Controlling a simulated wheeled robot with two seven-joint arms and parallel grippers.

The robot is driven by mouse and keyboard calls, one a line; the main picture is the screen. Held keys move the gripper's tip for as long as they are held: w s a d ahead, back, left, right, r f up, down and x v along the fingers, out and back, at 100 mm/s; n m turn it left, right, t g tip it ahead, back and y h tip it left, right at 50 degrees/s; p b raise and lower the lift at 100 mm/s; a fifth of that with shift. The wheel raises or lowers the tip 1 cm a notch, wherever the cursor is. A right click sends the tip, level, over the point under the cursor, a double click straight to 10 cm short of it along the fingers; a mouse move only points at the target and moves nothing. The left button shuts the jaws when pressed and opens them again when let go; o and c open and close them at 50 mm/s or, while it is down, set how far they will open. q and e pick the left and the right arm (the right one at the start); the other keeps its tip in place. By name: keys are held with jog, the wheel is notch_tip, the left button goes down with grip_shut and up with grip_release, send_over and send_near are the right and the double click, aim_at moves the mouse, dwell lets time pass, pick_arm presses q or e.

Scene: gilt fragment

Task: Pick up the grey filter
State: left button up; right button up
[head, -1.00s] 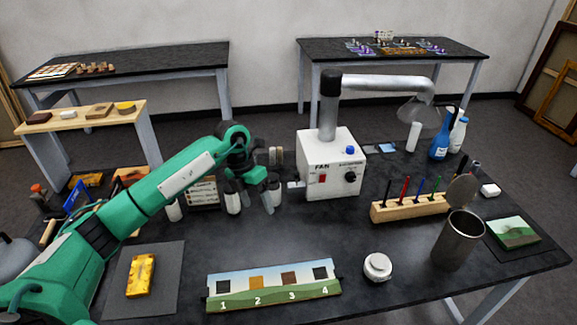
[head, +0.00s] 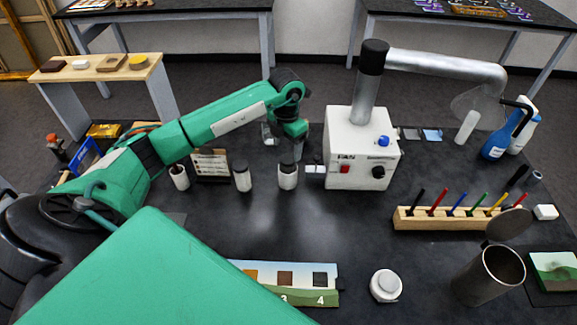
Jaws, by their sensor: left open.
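A small flat grey piece (head: 410,134), which looks like the grey filter, lies on the black table just right of the white fan box (head: 350,165). A similar blue piece (head: 432,135) lies beside it. My left gripper (head: 284,140) is open, pointing down behind the white jars and left of the fan box, apart from the grey piece. Its fingertips are small and partly hidden. My right gripper does not show.
A silver duct (head: 440,63) arches over the grey piece to a clear hood. Blue and white bottles (head: 500,140) stand further right. A wooden pen rack (head: 450,218) is in front.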

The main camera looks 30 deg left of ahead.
aim_at(288, 158)
pick_arm(q)
jog(key=shift+f, duration=0.65)
jog(key=shift+f+p, duration=0.2)
jog(key=shift+p, duration=0.2)
notch_tip(288, 158, down, 4)
jog(key=shift+d+p, duration=0.15)
jog(key=shift+p, duration=1.1)
jog(key=shift+w+f, duration=0.1)
jog(key=shift+f, duration=0.3)
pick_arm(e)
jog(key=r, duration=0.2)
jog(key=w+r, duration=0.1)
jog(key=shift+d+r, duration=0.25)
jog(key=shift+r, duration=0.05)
pick_arm(q)
jog(key=shift+c, duration=0.2)
jog(key=c, duration=1)
